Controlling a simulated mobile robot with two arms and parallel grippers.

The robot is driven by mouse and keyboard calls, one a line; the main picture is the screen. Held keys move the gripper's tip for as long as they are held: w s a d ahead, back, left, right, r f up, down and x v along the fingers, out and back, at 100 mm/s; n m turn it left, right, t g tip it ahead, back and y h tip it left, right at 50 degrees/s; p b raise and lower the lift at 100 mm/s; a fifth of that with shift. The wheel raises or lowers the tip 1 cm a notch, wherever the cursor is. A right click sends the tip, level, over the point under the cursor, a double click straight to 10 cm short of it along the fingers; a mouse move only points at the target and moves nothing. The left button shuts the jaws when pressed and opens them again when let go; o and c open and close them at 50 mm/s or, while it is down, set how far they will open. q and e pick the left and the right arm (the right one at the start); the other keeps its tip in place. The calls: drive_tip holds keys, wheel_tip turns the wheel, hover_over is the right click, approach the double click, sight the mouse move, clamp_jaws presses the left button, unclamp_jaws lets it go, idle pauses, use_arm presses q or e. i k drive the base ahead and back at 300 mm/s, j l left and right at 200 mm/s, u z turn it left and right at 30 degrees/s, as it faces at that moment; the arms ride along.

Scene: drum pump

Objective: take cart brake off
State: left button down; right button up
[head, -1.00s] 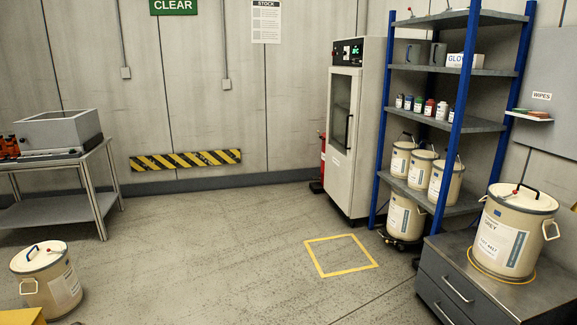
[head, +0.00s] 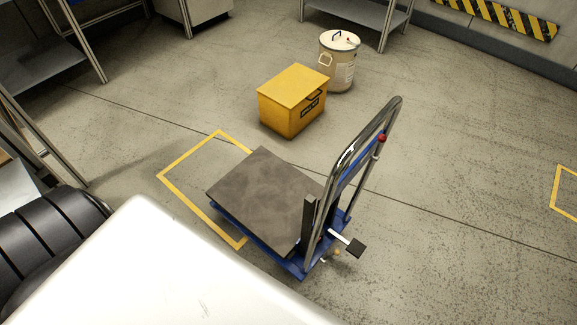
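The cart (head: 265,193) stands in the middle of the head view, with a flat grey deck, a blue frame and a tall chrome push handle (head: 345,160) at its right end. A red-tipped lever (head: 381,138) sits on the handle's right side. A black foot pedal (head: 355,247) on a pale arm sticks out low behind the handle. A small yellowish tip (head: 337,253) shows beside it near the floor. I cannot tell which part is the brake or whether it is on. The deck is empty. Neither of my grippers shows.
The cart partly covers a yellow floor outline (head: 190,150). A yellow box (head: 292,100) and a cream drum (head: 339,62) stand beyond it. A metal table (head: 360,15) is at the back. The floor right of the cart is clear.

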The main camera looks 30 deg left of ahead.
sight(337, 251)
drive_tip(key=k+j+u, duration=0.2)
drive_tip(key=i+l+u, duration=0.1)
drive_tip(key=u, duration=0.7)
drive_tip(key=i+l+u, duration=0.1)
drive_tip(key=l+u, duration=0.55)
drive_tip(key=l, duration=0.2)
drive_tip(key=l+u, duration=0.35)
drive_tip(key=l, duration=0.95)
drive_tip(key=u, duration=0.05)
